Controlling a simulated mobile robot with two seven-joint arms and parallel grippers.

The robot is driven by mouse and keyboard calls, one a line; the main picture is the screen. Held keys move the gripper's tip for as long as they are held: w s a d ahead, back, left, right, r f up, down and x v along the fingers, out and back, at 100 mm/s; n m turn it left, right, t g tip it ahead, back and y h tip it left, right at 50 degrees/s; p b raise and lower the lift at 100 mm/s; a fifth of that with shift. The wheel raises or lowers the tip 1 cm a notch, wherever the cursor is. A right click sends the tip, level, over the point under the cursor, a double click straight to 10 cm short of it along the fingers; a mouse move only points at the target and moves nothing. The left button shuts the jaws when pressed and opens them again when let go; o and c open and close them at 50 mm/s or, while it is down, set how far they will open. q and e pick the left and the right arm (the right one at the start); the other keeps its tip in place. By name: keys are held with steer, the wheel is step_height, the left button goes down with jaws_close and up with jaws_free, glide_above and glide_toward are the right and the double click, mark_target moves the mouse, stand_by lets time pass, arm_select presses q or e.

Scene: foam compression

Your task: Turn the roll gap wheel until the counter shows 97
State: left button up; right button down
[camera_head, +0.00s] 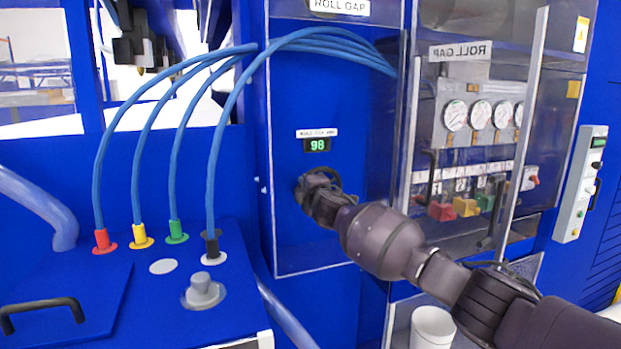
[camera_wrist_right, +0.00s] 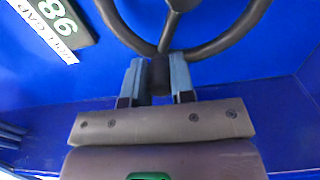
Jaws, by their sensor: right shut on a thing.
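The roll gap wheel (camera_head: 306,181) is a small dark handwheel on the blue panel, partly hidden behind my right gripper. In the right wrist view its dark rim (camera_wrist_right: 236,36) and spokes fill the top. My right gripper (camera_wrist_right: 158,76) is shut on the wheel, its two fingers on either side of a dark part at the rim where a spoke meets it. My left gripper is not in view.
A clear hinged door (camera_head: 522,130) stands open right of the wheel, beside gauges and coloured valve handles. Blue hoses (camera_head: 215,130) arch across the left to coloured fittings. A white bin (camera_head: 432,328) stands below my right arm.

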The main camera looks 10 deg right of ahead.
steer(key=n, duration=0.1)
steer(key=f+n, duration=0.1)
steer(key=n, duration=0.1)
steer(key=shift+a+f+p, duration=0.25)
steer(key=shift+a+p, duration=0.05)
step_height(320, 180, down, 4)
steer(key=n, duration=0.6)
steer(key=shift+d+r+n+p, duration=0.1)
steer(key=shift+r+n+p, duration=0.05)
steer(key=shift+n+p, duration=0.25)
steer(key=c, duration=1)
jaws_free()
steer(key=shift+o, duration=0.2)
